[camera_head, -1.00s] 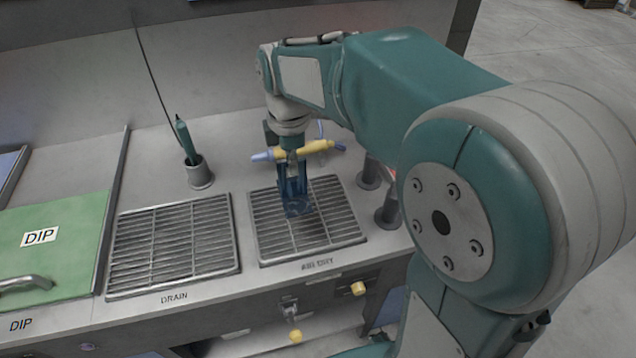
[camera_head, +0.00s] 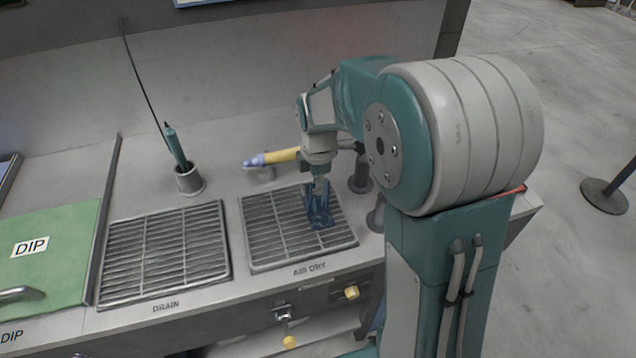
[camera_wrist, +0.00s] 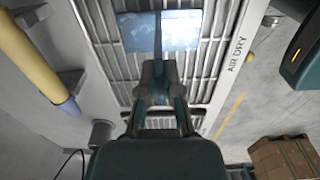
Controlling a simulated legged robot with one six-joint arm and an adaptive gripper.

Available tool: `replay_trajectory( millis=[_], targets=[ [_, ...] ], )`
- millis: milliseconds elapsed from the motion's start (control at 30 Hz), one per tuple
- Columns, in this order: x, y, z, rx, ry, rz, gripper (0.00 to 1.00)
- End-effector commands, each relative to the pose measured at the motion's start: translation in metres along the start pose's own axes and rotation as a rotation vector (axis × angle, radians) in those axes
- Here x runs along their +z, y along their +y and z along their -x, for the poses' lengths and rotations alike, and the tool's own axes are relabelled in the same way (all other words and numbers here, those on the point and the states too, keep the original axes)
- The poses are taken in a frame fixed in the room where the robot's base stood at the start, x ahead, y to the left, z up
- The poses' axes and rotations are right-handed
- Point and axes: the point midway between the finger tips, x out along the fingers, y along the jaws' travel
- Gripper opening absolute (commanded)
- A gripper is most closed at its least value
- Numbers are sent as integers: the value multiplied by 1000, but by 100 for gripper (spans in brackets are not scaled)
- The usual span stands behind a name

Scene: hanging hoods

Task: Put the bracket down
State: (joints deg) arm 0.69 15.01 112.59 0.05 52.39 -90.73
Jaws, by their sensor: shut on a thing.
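The blue bracket (camera_head: 320,216) is at the AIR DRY grate (camera_head: 262,236), over its right half. My gripper (camera_head: 319,188) comes down on it from above and is shut on it. In the wrist view the bracket (camera_wrist: 185,30) shows as a shiny pale-blue plate past the fingertips (camera_wrist: 160,68), lying across the grate's bars. I cannot tell whether its underside touches the bars.
The DRAIN grate (camera_head: 160,256) is empty, left of the AIR DRY grate. A green DIP lid (camera_head: 60,225) is further left. A cup with a green-handled tool (camera_head: 188,180) and a yellow-and-blue handle (camera_head: 272,158) stand behind. Dark posts (camera_head: 360,176) are at the right.

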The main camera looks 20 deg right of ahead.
Motion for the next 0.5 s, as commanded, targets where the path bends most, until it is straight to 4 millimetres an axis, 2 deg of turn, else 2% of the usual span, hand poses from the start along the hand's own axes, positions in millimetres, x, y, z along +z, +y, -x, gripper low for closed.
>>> replay_trajectory(
  millis=[200,300,500],
  targets=[
    [0,0,-1,1,0,0,0],
    [0,0,-2,0,0,0,43],
    [0,0,-2,0,0,0,43]
  ],
)
